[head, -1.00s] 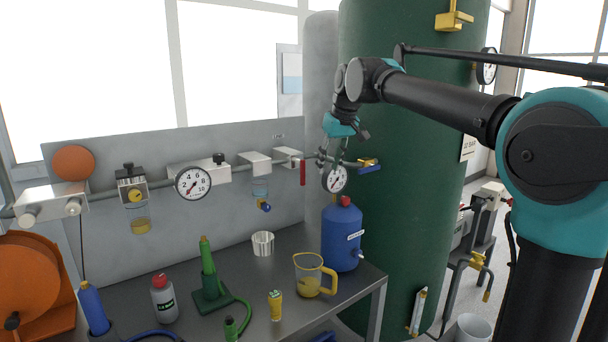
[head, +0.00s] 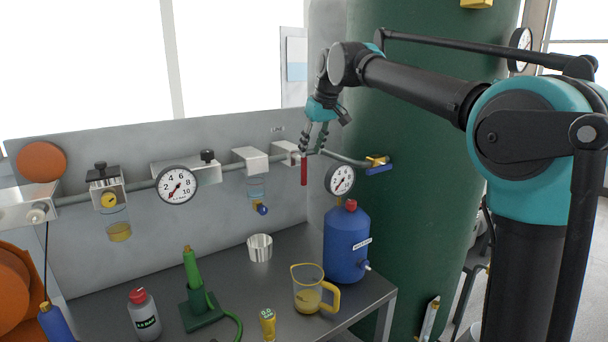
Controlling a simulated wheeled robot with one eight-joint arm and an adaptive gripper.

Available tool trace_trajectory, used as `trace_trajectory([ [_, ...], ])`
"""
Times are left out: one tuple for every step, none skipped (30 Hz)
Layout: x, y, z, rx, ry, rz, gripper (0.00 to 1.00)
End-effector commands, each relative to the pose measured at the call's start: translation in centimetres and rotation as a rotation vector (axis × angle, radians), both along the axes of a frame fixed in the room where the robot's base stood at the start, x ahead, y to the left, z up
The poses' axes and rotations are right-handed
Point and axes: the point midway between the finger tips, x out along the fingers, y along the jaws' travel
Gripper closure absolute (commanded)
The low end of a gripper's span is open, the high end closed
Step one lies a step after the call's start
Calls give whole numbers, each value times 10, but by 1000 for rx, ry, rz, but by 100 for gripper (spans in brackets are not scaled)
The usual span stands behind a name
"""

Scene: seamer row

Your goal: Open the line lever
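A red lever (head: 304,170) hangs straight down, across the grey pipe (head: 229,166), below a small label on the wall panel; the label is too small to read. I take this lever for the line lever. My gripper (head: 314,149) points down just above and to the right of the lever, near the valve's pale bracket (head: 287,150). Its two fingers are spread apart with nothing seen between them. Whether a fingertip touches the lever or pipe I cannot tell.
A pressure gauge (head: 341,180) and a blue-handled brass valve (head: 378,167) sit close right of the gripper, by the green tank (head: 430,120). A blue canister (head: 346,243), a measuring jug (head: 308,291) and a metal cup (head: 260,248) stand on the bench below.

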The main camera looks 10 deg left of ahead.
Motion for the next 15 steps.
trace_trajectory([
  [3,3,-10,0,0,0,64],
  [5,5,-16,0,0,0,64],
  [6,7,-23,0,0,0,64],
  [8,9,-29,0,0,0,64],
  [10,11,-34,0,0,0,64],
  [12,13,-41,0,0,1,64],
  [13,14,-47,0,0,1,64],
  [15,16,-52,0,0,1,64],
  [17,18,-59,0,0,1,64],
  [18,20,-64,0,0,1,64],
  [19,21,-68,0,0,1,64],
  [20,23,-74,0,0,1,64],
  [21,24,-78,0,0,1,64],
  [23,25,-82,0,0,1,64],
  [24,27,-86,0,0,1,64],
])
